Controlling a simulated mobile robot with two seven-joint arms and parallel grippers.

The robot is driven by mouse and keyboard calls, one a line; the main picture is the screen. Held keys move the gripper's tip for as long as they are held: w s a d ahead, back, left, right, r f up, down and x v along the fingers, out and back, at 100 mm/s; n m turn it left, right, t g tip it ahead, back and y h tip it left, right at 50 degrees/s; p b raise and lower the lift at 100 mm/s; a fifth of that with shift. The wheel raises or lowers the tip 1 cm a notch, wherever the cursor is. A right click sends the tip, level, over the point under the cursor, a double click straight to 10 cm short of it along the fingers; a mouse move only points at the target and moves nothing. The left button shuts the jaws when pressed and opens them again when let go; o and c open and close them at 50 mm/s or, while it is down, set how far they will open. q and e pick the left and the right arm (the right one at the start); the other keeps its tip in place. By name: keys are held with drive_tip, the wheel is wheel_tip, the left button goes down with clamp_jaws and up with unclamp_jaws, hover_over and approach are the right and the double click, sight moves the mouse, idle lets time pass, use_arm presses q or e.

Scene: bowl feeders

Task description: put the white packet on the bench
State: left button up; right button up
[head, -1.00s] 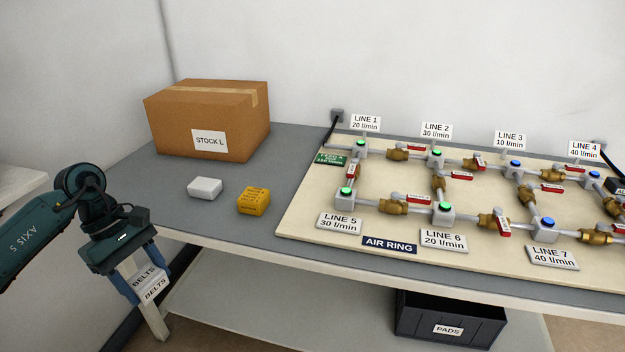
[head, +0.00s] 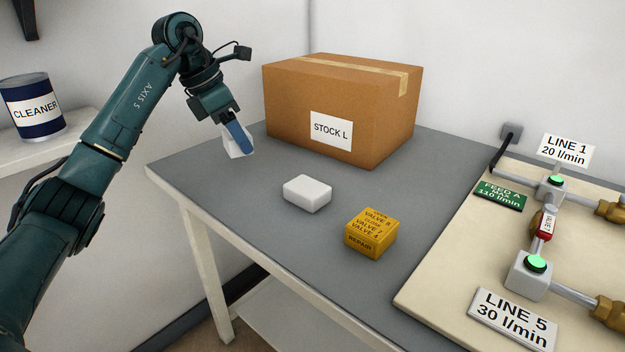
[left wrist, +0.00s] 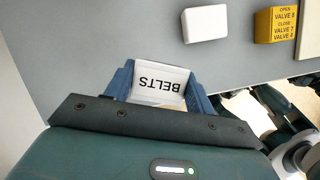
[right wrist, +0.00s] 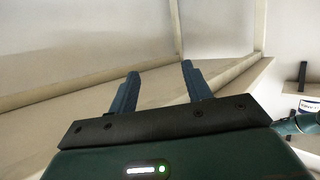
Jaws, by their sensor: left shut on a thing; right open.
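A white packet (head: 236,146) labelled BELTS is held between the blue fingers of my left gripper (head: 240,146). In the head view it shows at the back left edge of the grey bench (head: 260,213); I cannot tell whether it touches the top. In the left wrist view the packet (left wrist: 160,80) sits between both fingers with its label facing the camera. A plain white block (head: 307,194) lies on the bench, apart from the gripper. My right gripper (right wrist: 160,82) is open and empty in the right wrist view and out of the head view.
A cardboard box (head: 380,120) marked STOCK L stands at the back of the bench. A yellow block (head: 371,232) lies in front of it. The beige valve board (head: 440,285) fills the right. A CLEANER can (head: 34,106) stands on a shelf at left. The bench's left part is clear.

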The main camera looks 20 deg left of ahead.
use_arm(q)
drive_tip(key=b, duration=0.2)
hover_over(252, 192)
drive_tip(key=s+a, duration=0.1)
wheel_tip(252, 192, down, 6)
drive_tip(key=shift+s+r, duration=0.1)
drive_tip(key=shift+s, duration=0.05)
drive_tip(key=shift+f+b, duration=0.4)
drive_tip(key=shift+f, duration=1.7)
use_arm(e)
drive_tip(key=shift+w+a+n+t+y, duration=0.25)
drive_tip(key=shift+w+n+t+y, duration=0.2)
drive_tip(key=shift+t, duration=0.65)
use_arm(q)
drive_tip(key=shift+f, duration=0.15)
drive_tip(key=o, duration=1)
drive_tip(key=shift+o, duration=0.2)
drive_tip(key=p+v, duration=0.2)
drive_tip(key=v, duration=1)
drive_tip(key=shift+p, duration=0.4)
use_arm(e)
drive_tip(key=shift+s+d+m+g+h, duration=0.25)
drive_tip(key=shift+s+m+g+h, duration=0.15)
drive_tip(key=shift+g, duration=0.7)
